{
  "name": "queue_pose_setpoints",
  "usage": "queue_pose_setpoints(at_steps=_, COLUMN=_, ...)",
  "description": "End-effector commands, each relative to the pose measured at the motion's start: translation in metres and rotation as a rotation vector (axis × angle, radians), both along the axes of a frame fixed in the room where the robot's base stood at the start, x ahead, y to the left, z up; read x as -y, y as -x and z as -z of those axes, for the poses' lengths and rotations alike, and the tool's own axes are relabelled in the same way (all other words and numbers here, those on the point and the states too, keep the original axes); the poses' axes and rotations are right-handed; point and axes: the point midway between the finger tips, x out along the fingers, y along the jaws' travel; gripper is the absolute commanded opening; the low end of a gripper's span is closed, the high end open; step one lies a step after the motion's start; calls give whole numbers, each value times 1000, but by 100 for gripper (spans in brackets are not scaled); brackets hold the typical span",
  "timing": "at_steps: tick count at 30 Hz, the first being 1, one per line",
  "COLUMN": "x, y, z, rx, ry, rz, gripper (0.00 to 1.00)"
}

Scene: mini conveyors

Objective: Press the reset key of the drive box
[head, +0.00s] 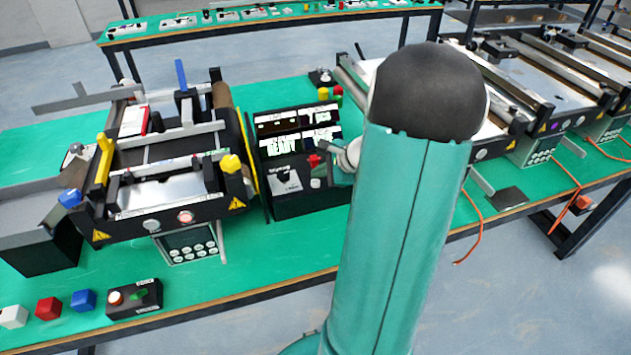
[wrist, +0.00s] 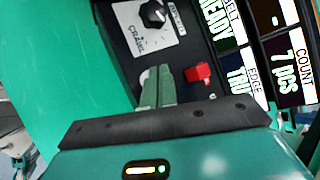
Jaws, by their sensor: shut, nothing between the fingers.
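A black box with lit displays (head: 300,203) stands on the green bench right of the mini conveyor. Its face also shows in the wrist view (wrist: 118,62), with a black knob (wrist: 154,14) on a white plate and displays reading READY and 7 pcs. A red key (wrist: 198,75) stands out from this face; it also shows in the head view (head: 313,160). My gripper (wrist: 158,88) is shut and empty, its fingertips over the face just left of the red key. I cannot tell whether they touch the face. No reset label is readable.
The mini conveyor (head: 150,205) has a grey keypad unit (head: 190,245) at its front. A small black button box (head: 134,298) and white, red and blue cubes (head: 83,300) lie at the bench's front left. My arm hides the bench right of the display box.

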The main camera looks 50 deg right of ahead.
Motion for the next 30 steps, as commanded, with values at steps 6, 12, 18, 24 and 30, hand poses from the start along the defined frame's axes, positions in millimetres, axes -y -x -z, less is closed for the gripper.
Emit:
queue_pose_setpoints(at_steps=6, x=0, y=0, z=6, rx=-1, ry=0, rz=-1, gripper=0)
queue_pose_setpoints(at_steps=12, x=0, y=0, z=6, rx=0, ry=1, rz=-1, gripper=0)
queue_pose_setpoints(at_steps=18, x=0, y=0, z=7, rx=0, ry=0, rz=0, gripper=0)
queue_pose_setpoints(at_steps=24, x=0, y=0, z=9, rx=0, ry=-1, rz=1, gripper=0)
queue_pose_setpoints(at_steps=30, x=0, y=0, z=12, rx=0, ry=-1, rz=1, gripper=0)
